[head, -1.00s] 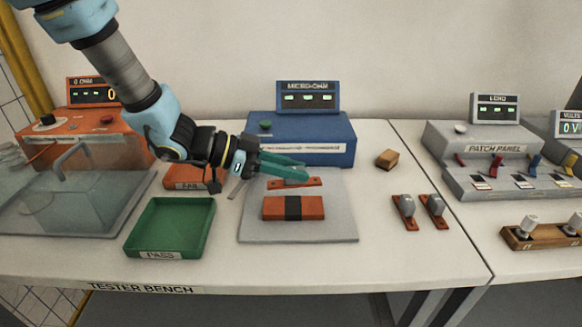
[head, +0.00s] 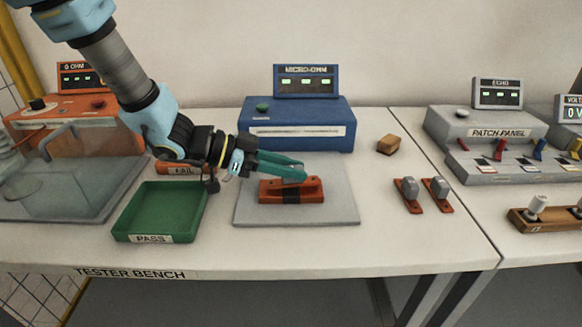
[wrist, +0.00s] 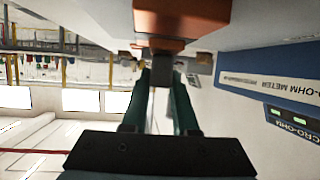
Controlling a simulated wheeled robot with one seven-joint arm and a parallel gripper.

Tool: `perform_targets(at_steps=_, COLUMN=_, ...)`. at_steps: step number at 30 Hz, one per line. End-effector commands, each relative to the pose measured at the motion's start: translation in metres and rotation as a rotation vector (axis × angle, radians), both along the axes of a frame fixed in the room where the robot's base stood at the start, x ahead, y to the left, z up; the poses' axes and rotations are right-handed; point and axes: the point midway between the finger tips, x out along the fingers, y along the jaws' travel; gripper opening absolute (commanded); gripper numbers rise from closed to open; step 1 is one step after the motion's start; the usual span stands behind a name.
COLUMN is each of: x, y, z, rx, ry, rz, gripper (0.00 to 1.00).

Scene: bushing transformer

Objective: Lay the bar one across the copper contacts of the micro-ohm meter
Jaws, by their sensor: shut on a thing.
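My gripper (head: 300,172) is shut on the grey grip of a flat copper-coloured bar (head: 312,186), which I take to be bar one; no label on it is readable. The bar lies lengthwise left to right over the copper contacts (head: 275,197), two orange-brown blocks with a dark gap between them on a grey plate (head: 340,205). The bar overlaps their top and back edge; I cannot tell if it touches. The blue micro-ohm meter (head: 300,115) stands behind. In the wrist view the contacts (wrist: 180,22) show large just beyond my fingers (wrist: 160,95).
Two more bars with grey grips (head: 408,195) (head: 437,193) lie to the right. A small tan block (head: 388,145) lies behind them. A green PASS tray (head: 160,212) and an orange FAIL tray (head: 178,168) are on the left. The patch panel (head: 490,130) is far right.

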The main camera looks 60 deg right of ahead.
Motion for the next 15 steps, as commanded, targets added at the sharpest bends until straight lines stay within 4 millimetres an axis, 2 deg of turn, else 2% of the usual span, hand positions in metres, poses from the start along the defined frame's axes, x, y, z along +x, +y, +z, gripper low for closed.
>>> perform_targets(at_steps=15, x=0.0, y=-0.0002, z=-0.0101, rx=-0.001, ry=0.001, rz=0.0, gripper=0.0)
